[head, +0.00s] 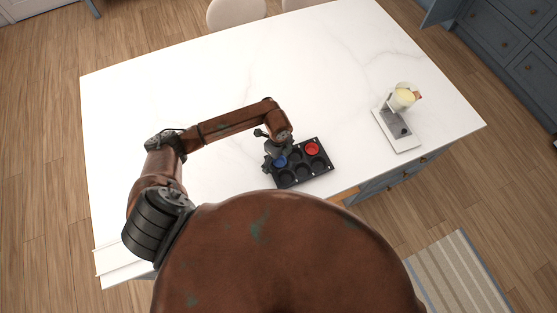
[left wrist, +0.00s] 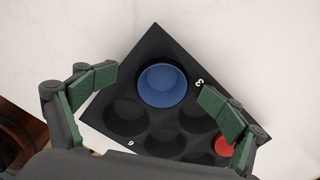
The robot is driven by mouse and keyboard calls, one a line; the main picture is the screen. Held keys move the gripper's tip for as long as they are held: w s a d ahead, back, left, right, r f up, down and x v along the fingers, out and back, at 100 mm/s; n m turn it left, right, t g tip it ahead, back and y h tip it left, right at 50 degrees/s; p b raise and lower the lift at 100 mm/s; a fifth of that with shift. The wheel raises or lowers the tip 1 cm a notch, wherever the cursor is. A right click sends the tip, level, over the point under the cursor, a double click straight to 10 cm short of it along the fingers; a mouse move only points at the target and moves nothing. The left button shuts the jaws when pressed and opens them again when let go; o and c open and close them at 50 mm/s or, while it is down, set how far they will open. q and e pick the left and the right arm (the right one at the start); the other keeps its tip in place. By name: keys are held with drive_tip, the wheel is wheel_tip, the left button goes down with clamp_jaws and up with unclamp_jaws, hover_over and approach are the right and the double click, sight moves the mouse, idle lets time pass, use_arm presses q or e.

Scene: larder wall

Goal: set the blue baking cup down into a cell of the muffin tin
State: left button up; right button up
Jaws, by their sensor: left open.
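The blue baking cup (head: 281,162) is in a corner cell of the dark muffin tin (head: 325,151). In the left wrist view the blue cup (left wrist: 163,86) appears seated upright in that cell of the tin (left wrist: 149,41). My left gripper (head: 274,160) is above this corner of the tin. Its green-padded fingers (left wrist: 160,90) are spread wide on either side of the cup, with visible gaps and nothing between them held. A red baking cup (head: 312,149) sits in another cell; a finger partly hides it in the left wrist view (left wrist: 224,148). My right gripper is not seen.
The tin lies near the front edge of a white marble counter (head: 220,65). To the right stands a kitchen scale (head: 398,132) with a pale-filled container (head: 404,96) at its far end. The counter behind the tin is clear. Stools stand beyond the far edge.

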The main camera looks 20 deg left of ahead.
use_arm(q)
drive_tip(key=shift+r, duration=0.1)
wheel_tip(320, 180, up, 12)
idle(0.6)
drive_tip(key=shift+d, duration=0.1)
